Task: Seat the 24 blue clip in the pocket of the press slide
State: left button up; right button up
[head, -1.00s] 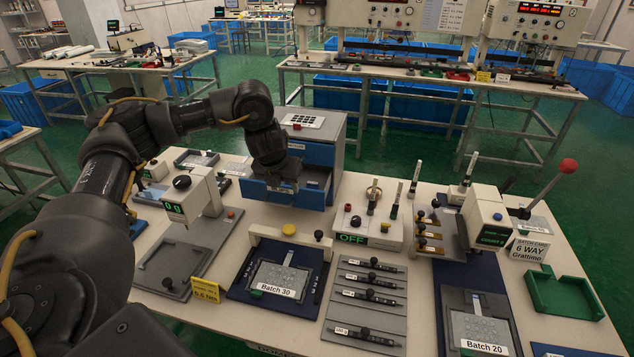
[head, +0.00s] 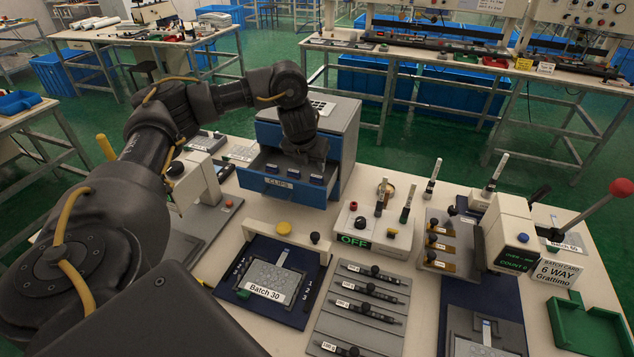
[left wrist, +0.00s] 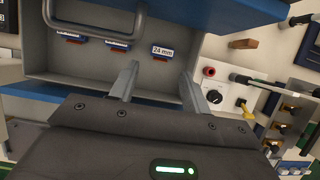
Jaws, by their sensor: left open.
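The clip labelled 24 mm (left wrist: 162,52) is a small dark-blue piece with a white label. It lies in the open grey drawer (left wrist: 75,66), beside two similar labelled clips to its left. My left gripper (left wrist: 158,82) is open, its two fingers apart and empty, with the 24 mm clip just beyond the tips. In the head view my left gripper (head: 300,155) hangs over the drawer marked CLIPS (head: 283,190), and its fingertips are hard to make out. The press (head: 510,232) with a red-knobbed lever stands at right. I cannot make out its slide pocket. My right gripper is not in view.
A Batch 30 plate (head: 268,278), a switch box marked OFF (head: 378,232), a rack of pen-like tools (head: 365,300) and a green tray (head: 590,325) crowd the bench. A raised drawer handle (left wrist: 95,30) is close to the clips.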

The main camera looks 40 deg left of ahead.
aim_at(316, 176)
pick_arm(q)
jog(key=shift+x, duration=0.9)
jog(key=shift+w+f, duration=0.2)
jog(key=shift+f, duration=0.2)
jog(key=p+x, duration=0.1)
jog(key=x, duration=0.2)
jog(key=shift+w+f, duration=0.3)
jog(key=shift+f, duration=0.05)
jog(key=shift+w+f, duration=0.15)
jog(key=shift+f, duration=0.25)
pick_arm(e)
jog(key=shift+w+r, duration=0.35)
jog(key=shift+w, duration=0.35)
pick_arm(q)
jog(key=c, duration=0.7)
